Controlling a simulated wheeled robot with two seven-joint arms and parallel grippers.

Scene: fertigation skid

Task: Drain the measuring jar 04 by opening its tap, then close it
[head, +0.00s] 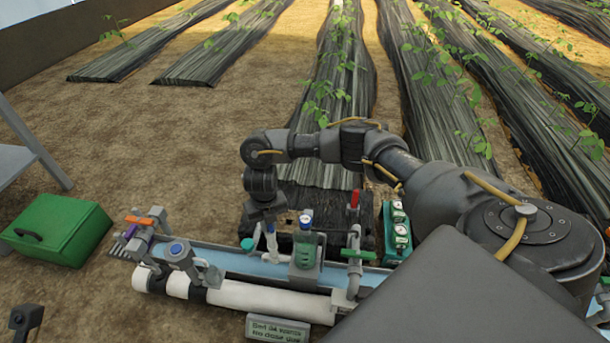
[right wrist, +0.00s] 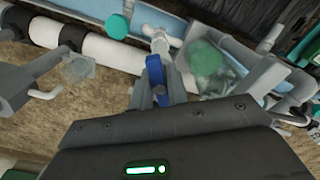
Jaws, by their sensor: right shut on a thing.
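A clear measuring jar (head: 306,250) with green content stands in the blue channel of the skid, with a blue round part just above it. I cannot read a number on it. My right gripper (head: 268,224) points down just left of this jar. In the right wrist view its fingers (right wrist: 160,90) are shut on a blue tap handle (right wrist: 157,78) below a white pipe fitting (right wrist: 156,38). Whether liquid flows is not visible. My left gripper is not in view.
A red-handled valve (head: 354,199), a green-handled valve (head: 358,254) and a green gauge unit (head: 397,232) stand right of the jar. A white pipe (head: 250,297) and a small sign (head: 278,328) are in front. A green case (head: 57,230) lies left on bare soil.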

